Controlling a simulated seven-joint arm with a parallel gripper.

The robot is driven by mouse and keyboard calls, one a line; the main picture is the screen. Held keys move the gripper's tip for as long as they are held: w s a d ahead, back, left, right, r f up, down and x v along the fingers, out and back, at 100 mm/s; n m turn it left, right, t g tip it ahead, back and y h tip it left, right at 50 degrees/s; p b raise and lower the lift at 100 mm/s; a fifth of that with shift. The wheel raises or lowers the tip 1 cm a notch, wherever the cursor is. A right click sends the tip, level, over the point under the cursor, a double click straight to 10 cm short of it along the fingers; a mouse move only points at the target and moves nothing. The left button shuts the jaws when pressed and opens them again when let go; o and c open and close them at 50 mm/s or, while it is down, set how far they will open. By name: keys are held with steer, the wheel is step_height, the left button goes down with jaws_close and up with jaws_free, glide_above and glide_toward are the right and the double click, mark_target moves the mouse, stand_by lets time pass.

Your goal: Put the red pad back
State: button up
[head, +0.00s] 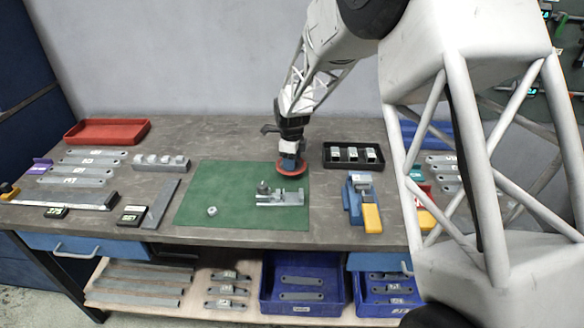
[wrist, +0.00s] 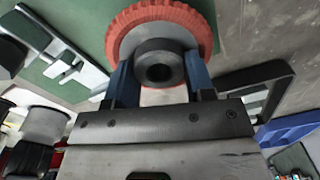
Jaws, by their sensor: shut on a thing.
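The red pad (head: 293,168) is a round red disc with a grey hub, and it also shows in the wrist view (wrist: 207,17). My gripper (head: 289,157) is shut on the pad's dark hub, with blue fingers on both sides of it in the wrist view (wrist: 160,75). The pad is over the back right part of the green mat (head: 225,205). It is close behind a grey metal bracket piece (head: 285,198) on the mat. I cannot tell whether the pad touches the mat or hangs just above it.
A small nut-like part (head: 212,211) lies on the mat. A black tray with several blocks (head: 353,168) stands to the right, with a blue and yellow tool (head: 363,202) before it. A red tray (head: 106,142) is at the back left. Flat brackets (head: 85,161) lie at left.

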steer(key=shift+f, duration=1.7)
steer(key=o, duration=0.9)
steer(key=shift+f, duration=0.1)
steer(key=shift+o, duration=0.2)
steer(key=r, duration=1.2)
steer(key=shift+s+r, duration=0.1)
steer(key=shift+s, duration=0.1)
